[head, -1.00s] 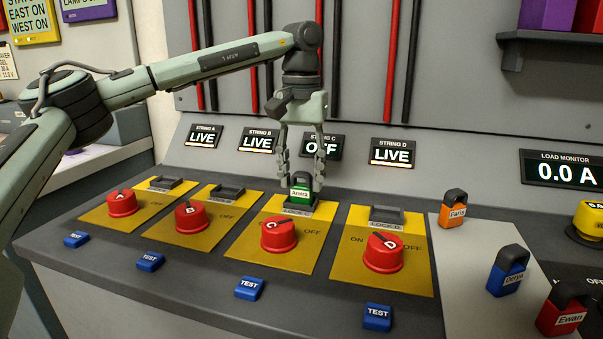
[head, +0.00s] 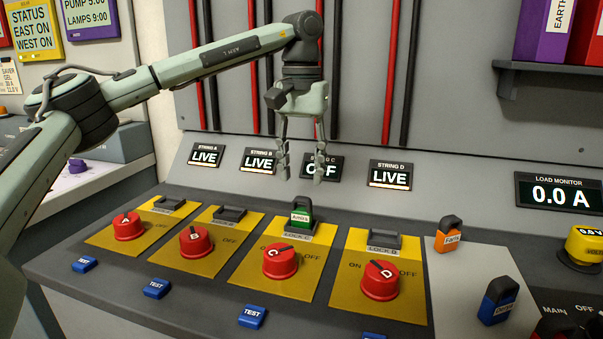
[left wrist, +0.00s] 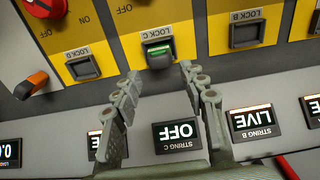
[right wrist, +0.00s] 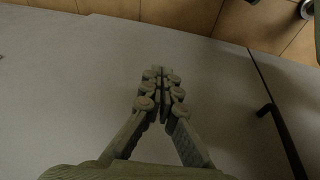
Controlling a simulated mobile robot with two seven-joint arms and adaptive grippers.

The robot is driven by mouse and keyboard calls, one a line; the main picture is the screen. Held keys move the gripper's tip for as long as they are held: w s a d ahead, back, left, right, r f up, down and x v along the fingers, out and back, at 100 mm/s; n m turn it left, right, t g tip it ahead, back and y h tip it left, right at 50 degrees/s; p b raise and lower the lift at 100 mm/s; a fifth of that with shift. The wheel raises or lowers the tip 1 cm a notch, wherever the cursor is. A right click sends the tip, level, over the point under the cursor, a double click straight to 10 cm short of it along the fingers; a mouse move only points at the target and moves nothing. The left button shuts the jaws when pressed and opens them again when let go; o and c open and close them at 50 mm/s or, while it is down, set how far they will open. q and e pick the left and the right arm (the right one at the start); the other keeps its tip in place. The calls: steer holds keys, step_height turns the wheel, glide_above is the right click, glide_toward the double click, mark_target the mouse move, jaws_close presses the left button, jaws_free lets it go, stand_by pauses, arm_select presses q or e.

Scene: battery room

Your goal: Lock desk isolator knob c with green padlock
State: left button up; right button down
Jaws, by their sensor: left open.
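The green padlock (head: 300,217) with a white label stands upright at the lock C hasp, on the yellow plate (head: 250,272) of string C. It also shows in the left wrist view (left wrist: 158,52). Whether its shackle is closed through the hasp I cannot tell. The red knob C (head: 281,260) sits in front of it, and the String C display (head: 331,167) reads OFF. My left gripper (head: 301,178) is open and empty above and behind the padlock, apart from it. My right gripper (right wrist: 158,75) shows in the right wrist view with its fingers together and nothing between them.
Knobs A (head: 128,226), B (head: 195,241) and D (head: 380,280) with empty hasps share the desk; their displays read LIVE. Orange (head: 447,236) and blue (head: 497,300) padlocks stand on the grey pad at right. Blue TEST buttons line the front edge. A shelf (head: 555,82) juts out upper right.

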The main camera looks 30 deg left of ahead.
mark_target(301, 198)
arm_select(q)
steer(key=shift+r, duration=2.25)
